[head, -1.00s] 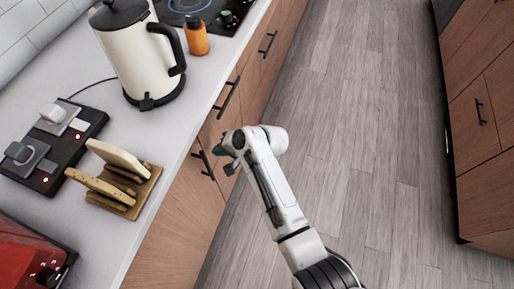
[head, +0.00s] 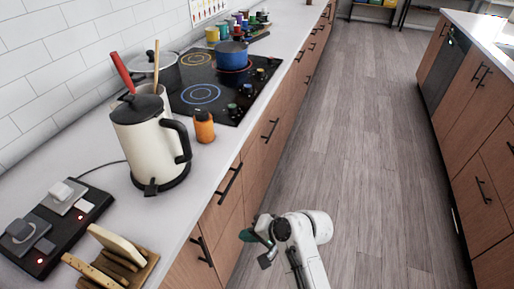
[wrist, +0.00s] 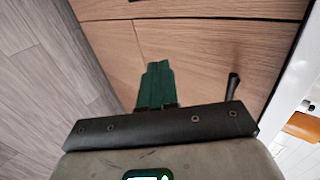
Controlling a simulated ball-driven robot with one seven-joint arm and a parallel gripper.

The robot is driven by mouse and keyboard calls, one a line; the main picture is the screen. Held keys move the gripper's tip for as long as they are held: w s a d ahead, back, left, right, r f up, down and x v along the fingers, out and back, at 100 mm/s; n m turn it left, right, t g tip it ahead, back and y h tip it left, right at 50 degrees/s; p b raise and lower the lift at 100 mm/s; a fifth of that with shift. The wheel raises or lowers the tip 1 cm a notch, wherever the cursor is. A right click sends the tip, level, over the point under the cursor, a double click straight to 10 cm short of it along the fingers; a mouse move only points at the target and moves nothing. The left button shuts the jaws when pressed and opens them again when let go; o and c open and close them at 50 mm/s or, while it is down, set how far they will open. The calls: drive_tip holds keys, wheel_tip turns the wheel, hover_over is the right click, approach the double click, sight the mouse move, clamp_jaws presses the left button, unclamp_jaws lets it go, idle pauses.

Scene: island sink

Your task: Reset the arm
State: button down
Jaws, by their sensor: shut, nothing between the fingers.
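My gripper (head: 250,236) is at the lower middle of the head view, in front of the left counter's drawers, with my white arm rising from the bottom edge. In the wrist view my gripper's green fingers (wrist: 155,84) are together, with nothing between them. Behind them are wooden drawer fronts (wrist: 210,45) with a dark handle. The fingers appear apart from the drawers, but the exact gap is hard to tell.
The left counter holds a white kettle (head: 150,140), an orange bottle (head: 204,127), a bread rack (head: 122,272), a power strip (head: 45,235) and a hob (head: 215,95) with a blue pot (head: 232,55). The grey floor (head: 370,160) is clear up to the right cabinets (head: 488,140).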

drive_tip(key=s+d+f+n+h, duration=0.1)
drive_tip(key=s+d+f+h, duration=0.1)
drive_tip(key=s+d, duration=0.55)
drive_tip(key=s+d+f+n+h, duration=0.1)
drive_tip(key=s+d+f+h, duration=0.2)
drive_tip(key=d, duration=0.8)
drive_tip(key=s+d+r+g+h, duration=0.1)
drive_tip(key=s+d+r+h, duration=0.1)
drive_tip(key=s+d, duration=0.4)
drive_tip(key=s+d+r+n+g+h, duration=0.1)
drive_tip(key=s+d, duration=0.5)
drive_tip(key=s, duration=0.6)
drive_tip(key=shift+s+d+r+h, duration=0.3)
drive_tip(key=shift+r+h, duration=0.3)
drive_tip(key=shift+r, duration=0.35)
